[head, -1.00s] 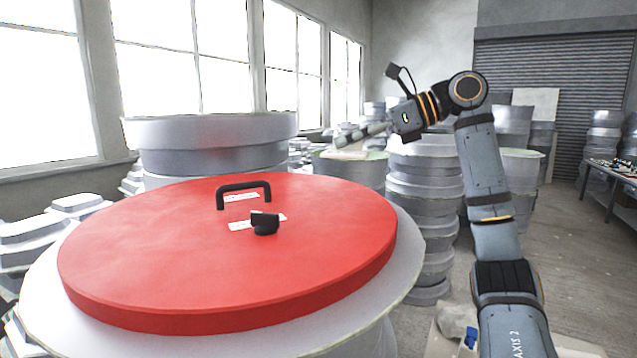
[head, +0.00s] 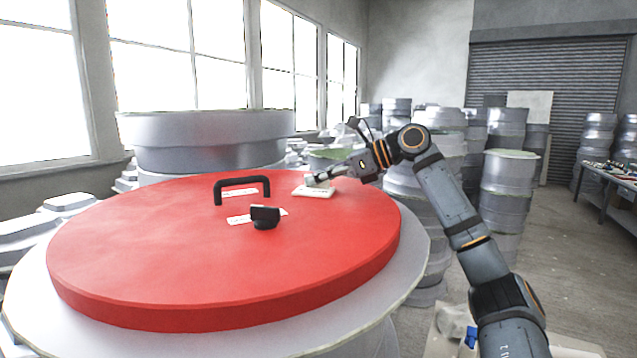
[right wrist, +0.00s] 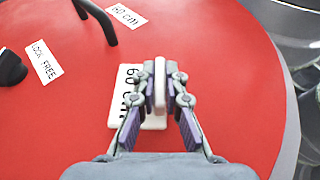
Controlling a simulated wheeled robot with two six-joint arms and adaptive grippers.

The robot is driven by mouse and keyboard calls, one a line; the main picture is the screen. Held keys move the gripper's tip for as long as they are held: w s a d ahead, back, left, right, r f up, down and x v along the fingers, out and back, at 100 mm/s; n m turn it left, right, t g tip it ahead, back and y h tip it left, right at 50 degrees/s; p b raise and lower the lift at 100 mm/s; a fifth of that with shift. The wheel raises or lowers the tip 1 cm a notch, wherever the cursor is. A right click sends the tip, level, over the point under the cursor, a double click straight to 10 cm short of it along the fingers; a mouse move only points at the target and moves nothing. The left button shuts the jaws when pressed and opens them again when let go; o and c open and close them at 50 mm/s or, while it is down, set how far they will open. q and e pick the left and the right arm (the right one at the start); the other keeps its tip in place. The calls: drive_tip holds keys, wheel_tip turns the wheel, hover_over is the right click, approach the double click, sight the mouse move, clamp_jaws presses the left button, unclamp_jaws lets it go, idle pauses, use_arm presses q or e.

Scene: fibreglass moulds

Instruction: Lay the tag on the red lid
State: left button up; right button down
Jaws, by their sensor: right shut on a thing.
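The red lid (head: 160,250) is a wide disc lying on a pale round mould. My right gripper (head: 322,180) is over the lid's far right part, fingers pointing down and left. In the right wrist view the gripper (right wrist: 160,85) is shut on the upright white grip of the tag. The tag (head: 313,192) is a white plate; in the right wrist view it reads "60 cm" (right wrist: 125,85), partly hidden by the fingers. The tag is flat at or just above the lid; I cannot tell whether it touches. My left gripper is not in view.
The lid carries a black handle (head: 243,182), a black knob (head: 265,217) and flat white labels, one reading "LOCK FREE" (right wrist: 44,62) and another "60 cm" (right wrist: 125,15). The lid's near and left areas are bare. Stacked grey moulds (head: 505,190) stand behind and to the right.

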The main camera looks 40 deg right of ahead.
sight(341, 193)
drive_tip(key=shift+s, duration=0.1)
drive_tip(key=c, duration=1.4)
unclamp_jaws()
drive_tip(key=shift+a, duration=0.1)
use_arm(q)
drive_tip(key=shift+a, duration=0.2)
use_arm(e)
drive_tip(key=shift+r, duration=0.15)
drive_tip(key=b+v, duration=0.2)
drive_tip(key=v, duration=0.3)
drive_tip(key=shift+s+d, duration=0.2)
drive_tip(key=shift+s, duration=0.05)
drive_tip(key=v, duration=0.6)
drive_tip(key=shift+s+r, duration=0.15)
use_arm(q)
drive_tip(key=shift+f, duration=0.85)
